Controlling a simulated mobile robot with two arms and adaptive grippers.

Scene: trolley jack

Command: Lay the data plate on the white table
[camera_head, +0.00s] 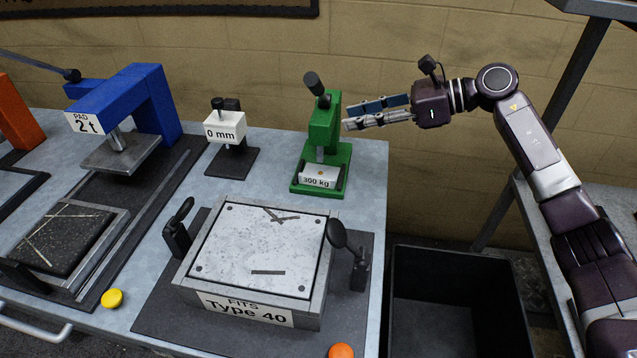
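Nothing in view is plainly marked as the data plate. A small pale plate reading what looks like "360 kg" (319,177) sits tilted in the foot of a green press (325,130). I cannot tell whether it is the data plate. No clearly white table shows; the bench (366,166) is pale grey-blue. My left gripper is not in view.
A clamped fixture labelled "Type 40" (247,309) with a speckled plate (262,245) fills the bench's front. A white "0 mm" gauge (226,127) and blue "2 t" press (150,90) stand left. A black bin (455,310) is on the floor right of the bench.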

